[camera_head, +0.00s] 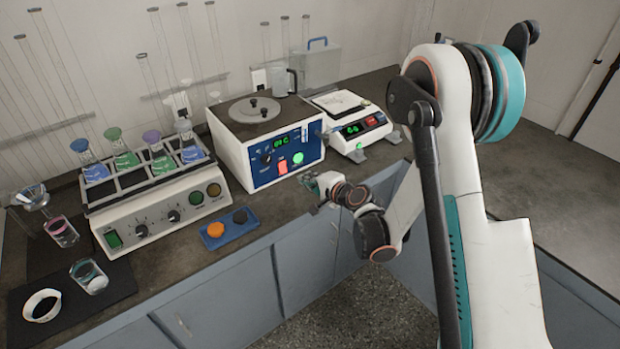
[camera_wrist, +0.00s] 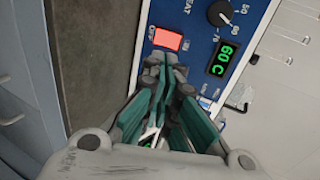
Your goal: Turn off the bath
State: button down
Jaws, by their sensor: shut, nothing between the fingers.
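The bath is a white box (camera_head: 228,150) with a round lid on top and a blue front panel (camera_head: 262,176). Its panel has a lit red switch (camera_head: 283,167), a green lit button (camera_head: 298,158), a dark knob and a green display. In the wrist view the red switch (camera_wrist: 168,40) glows, and the display (camera_wrist: 222,60) reads 60 C. My gripper (camera_head: 312,185) is in front of the bath's lower right side. In the wrist view my gripper (camera_wrist: 174,82) is shut and empty, its tips just below the red switch; contact cannot be told. The fingers cover part of the panel.
A white balance (camera_head: 350,125) stands right of the bath. A flask shaker (camera_head: 155,195) with several flasks stands left. Floor in front is clear.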

aim_at(286, 169)
jog(key=b+x, duration=0.2)
jog(key=x, duration=0.8)
jog(key=shift+w+a+f+b, duration=0.15)
jog(key=shift+w+b, duration=0.1)
jog(key=shift+b, duration=0.15)
